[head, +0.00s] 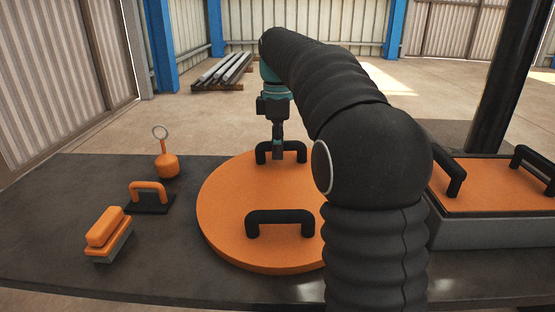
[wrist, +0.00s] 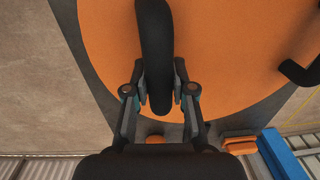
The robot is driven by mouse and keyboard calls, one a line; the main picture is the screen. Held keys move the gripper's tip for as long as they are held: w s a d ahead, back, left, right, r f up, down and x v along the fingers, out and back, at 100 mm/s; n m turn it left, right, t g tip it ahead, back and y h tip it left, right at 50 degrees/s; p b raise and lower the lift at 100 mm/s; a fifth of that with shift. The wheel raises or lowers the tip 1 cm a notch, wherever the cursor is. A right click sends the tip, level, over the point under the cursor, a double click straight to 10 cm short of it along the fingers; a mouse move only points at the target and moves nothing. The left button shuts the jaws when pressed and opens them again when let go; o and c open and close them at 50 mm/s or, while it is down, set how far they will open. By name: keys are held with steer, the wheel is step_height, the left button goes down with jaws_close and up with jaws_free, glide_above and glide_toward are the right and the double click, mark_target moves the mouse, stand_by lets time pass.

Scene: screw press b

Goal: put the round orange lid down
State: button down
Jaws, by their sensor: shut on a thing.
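The round orange lid (head: 225,215) is a flat disc with two black bar handles. It is level over the dark table, and I cannot tell whether its underside touches the table top. My gripper (head: 278,152) points down at the far black handle (head: 296,147). In the wrist view my gripper (wrist: 161,95) has a finger on each side of that black handle (wrist: 154,45) and is shut on it. The near handle (head: 280,217) is free. The lid also fills much of the wrist view (wrist: 230,50). My arm hides the lid's right part in the head view.
On the dark table (head: 60,220), left of the lid, are an orange-handled block (head: 109,233), a black plate with an orange handle (head: 148,197) and an orange weight with a ring (head: 167,164). A grey box with an orange top (head: 490,185) stands right.

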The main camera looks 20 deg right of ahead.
mark_target(278, 163)
step_height(278, 163, down, 3)
steer(key=shift+f, duration=0.15)
steer(key=c, duration=1)
jaws_free()
steer(key=r, duration=0.4)
steer(key=r+p, duration=0.1)
steer(key=r, duration=0.7)
steer(key=shift+w+d, duration=0.1)
steer(key=shift+w, duration=0.15)
